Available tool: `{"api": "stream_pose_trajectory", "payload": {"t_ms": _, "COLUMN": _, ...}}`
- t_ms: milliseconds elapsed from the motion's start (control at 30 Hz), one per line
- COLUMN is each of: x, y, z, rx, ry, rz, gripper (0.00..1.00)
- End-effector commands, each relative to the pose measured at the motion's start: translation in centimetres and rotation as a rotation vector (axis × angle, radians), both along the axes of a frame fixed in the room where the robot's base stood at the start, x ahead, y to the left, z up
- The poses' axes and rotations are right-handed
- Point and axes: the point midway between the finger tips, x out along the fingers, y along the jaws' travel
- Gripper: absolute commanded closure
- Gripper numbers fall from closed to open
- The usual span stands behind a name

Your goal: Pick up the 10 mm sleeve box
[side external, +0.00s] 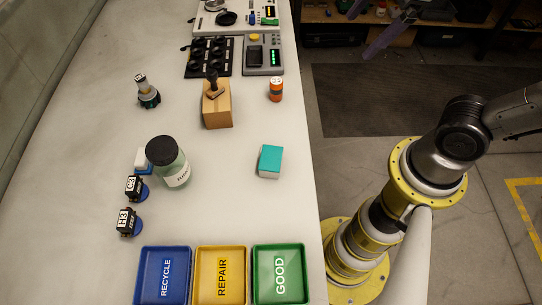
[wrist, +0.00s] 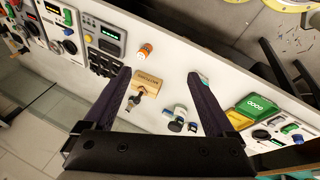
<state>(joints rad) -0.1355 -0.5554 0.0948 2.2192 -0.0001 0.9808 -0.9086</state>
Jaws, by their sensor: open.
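A small box with a teal top and pale sides (side external: 270,161) stands on the right half of the bench, apart from other objects. It is the only plain box I see, and no size marking is readable on it. In the wrist view a bit of teal (wrist: 204,79) shows beside the right finger, which hides part of it. My gripper (wrist: 158,74) is open, with nothing between its dark purple fingers. In the side view my gripper (side external: 358,35) is high at the top right, beyond the bench edge and well away from the box.
A wooden block (side external: 217,108) with a dark upright tool, an orange cylinder (side external: 276,89) and a dark-lidded jar (side external: 168,161) stand around the box. Blue (side external: 139,275), yellow (side external: 197,275) and green (side external: 254,275) trays line the near end. Bench around the box is clear.

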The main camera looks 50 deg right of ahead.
Motion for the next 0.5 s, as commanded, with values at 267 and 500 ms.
{"api": "stream_pose_trajectory", "payload": {"t_ms": 267, "x": 6.2, "y": 11.0, "z": -3.5, "rx": -0.208, "ry": 0.180, "rz": 0.813, "gripper": 0.10}}
{"api": "stream_pose_trajectory", "payload": {"t_ms": 500, "x": 5.4, "y": 18.4, "z": -8.6, "rx": -0.262, "ry": 0.307, "rz": 1.068, "gripper": 0.10}}
